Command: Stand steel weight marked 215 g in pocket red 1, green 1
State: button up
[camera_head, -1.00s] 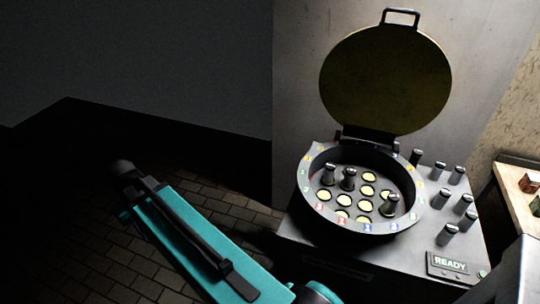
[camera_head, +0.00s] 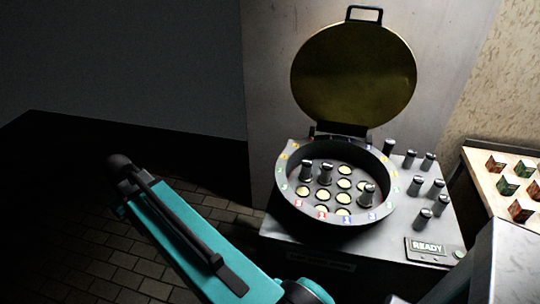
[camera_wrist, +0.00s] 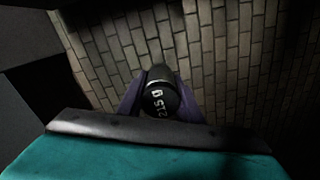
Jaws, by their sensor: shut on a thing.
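My gripper (camera_wrist: 160,98) is shut on a dark steel weight (camera_wrist: 161,100) whose end reads "215 g", upside down in the wrist view. It is held above the brick floor, away from the machine. In the head view the weight cannot be made out. The round pan (camera_head: 283,205) stands open on the machine, with pale yellow pockets in its floor. Three weights (camera_head: 325,174) stand in pockets. Small coloured number tags (camera_head: 321,211) run round the rim; they are too small to tell which pocket is red 1, green 1.
The pan's raised lid (camera_head: 353,75) tilts back behind it. Several more weights (camera_head: 434,187) stand on the deck right of the pan. A READY panel (camera_head: 428,247) is at the front right. A board with several small boxes (camera_head: 508,185) is at the far right.

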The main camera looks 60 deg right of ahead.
jog(key=s+d+r+p, duration=0.1)
jog(key=s+d, duration=0.1)
jog(key=d, duration=0.6)
jog(key=s+d+r+p, duration=0.1)
jog(key=s+d+r, duration=0.1)
jog(key=d, duration=0.7)
jog(key=shift+m, duration=0.3)
jog(key=s+d+r+p, duration=0.1)
jog(key=s+d, duration=0.5)
jog(key=d, duration=0.2)
jog(key=s+d+r+p, duration=0.1)
jog(key=s+d+r, duration=0.1)
jog(key=s+d, duration=0.5)
jog(key=s+d+r+p, duration=0.1)
jog(key=s+d, duration=0.5)
jog(key=d, duration=0.4)
jog(key=shift+s+d+r+p, duration=0.15)
jog(key=shift+s+r+p, duration=0.1)
jog(key=shift+s+p, duration=0.1)
jog(key=s+d+r+p, duration=0.1)
jog(key=s+d, duration=0.3)
jog(key=s, duration=0.3)
jog(key=s+d+r, duration=0.1)
jog(key=s+d, duration=0.3)
jog(key=s, duration=0.4)
jog(key=shift+r+p, duration=0.15)
jog(key=shift+p, duration=0.25)
jog(key=shift+f+b, duration=2.9)
jog(key=shift+f, duration=3.25)
jog(key=shift+f, duration=0.55)
